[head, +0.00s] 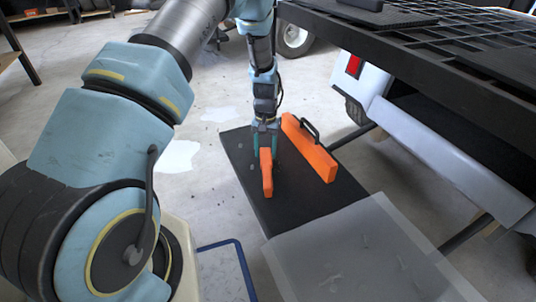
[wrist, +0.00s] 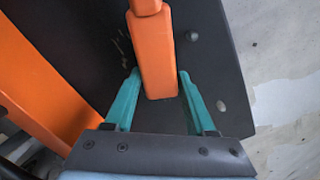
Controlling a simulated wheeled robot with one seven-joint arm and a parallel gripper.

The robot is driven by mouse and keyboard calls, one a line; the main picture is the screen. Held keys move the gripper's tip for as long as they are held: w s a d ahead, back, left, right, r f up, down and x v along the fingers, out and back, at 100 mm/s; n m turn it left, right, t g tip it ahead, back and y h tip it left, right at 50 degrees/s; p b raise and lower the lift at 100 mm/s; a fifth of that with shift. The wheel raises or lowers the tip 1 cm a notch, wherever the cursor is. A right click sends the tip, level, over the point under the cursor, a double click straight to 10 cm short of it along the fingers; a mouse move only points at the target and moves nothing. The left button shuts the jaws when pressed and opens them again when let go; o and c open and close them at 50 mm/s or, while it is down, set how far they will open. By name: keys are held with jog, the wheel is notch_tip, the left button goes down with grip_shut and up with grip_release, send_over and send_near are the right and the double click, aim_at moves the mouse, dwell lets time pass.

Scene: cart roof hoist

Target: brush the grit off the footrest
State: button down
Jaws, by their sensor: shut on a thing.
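The footrest (head: 305,205) is a flat black plate beside the cart, in the middle of the head view. In the wrist view it (wrist: 80,45) fills much of the picture. My gripper (head: 266,148) is over its left part, pointing down. The gripper's teal fingers (wrist: 158,78) are shut on an orange block-shaped tool (wrist: 153,50), seemingly the brush; it also shows in the head view (head: 267,180). No bristles show, and I cannot tell whether it touches the plate. Small grey bits of grit (wrist: 192,36) lie on the footrest near the tool, with another bit (wrist: 220,106) to the right.
A long orange block (head: 312,152) with a black handle stands on the footrest, right of my gripper. The cart's black grid roof (head: 440,40) and pale side panel (head: 450,160) rise at right. A translucent grey sheet (head: 355,255) is in front. Concrete floor is open at left.

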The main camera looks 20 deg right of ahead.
jog(key=shift+w+a+r, duration=0.1)
jog(key=shift+w+a, duration=0.05)
jog(key=shift+w, duration=2)
jog(key=shift+w+a+b, duration=0.15)
jog(key=shift+w+b, duration=0.3)
jog(key=shift+w, duration=2.05)
jog(key=shift+s+d+p, duration=0.15)
jog(key=shift+s+p, duration=0.55)
jog(key=shift+s, duration=0.55)
jog(key=shift+s+d+p, duration=0.15)
jog(key=shift+s+p, duration=0.5)
jog(key=shift+s, duration=0.6)
jog(key=shift+s+p, duration=1.1)
jog(key=shift+s, duration=1.7)
jog(key=shift+s+d+p, duration=0.2)
jog(key=shift+s+p, duration=0.25)
jog(key=shift+s, duration=0.5)
jog(key=shift+s+d+p, duration=0.15)
jog(key=shift+s+p, duration=0.25)
jog(key=shift+s, duration=0.55)
jog(key=shift+s+d+p, duration=0.2)
jog(key=shift+s+p, duration=0.5)
jog(key=shift+s, duration=1.7)
jog(key=shift+s+d+p, duration=0.2)
jog(key=shift+s+p, duration=0.45)
jog(key=shift+s, duration=1.8)
jog(key=shift+s+d+p, duration=0.2)
jog(key=shift+s+p, duration=0.5)
jog(key=shift+s, duration=1.7)
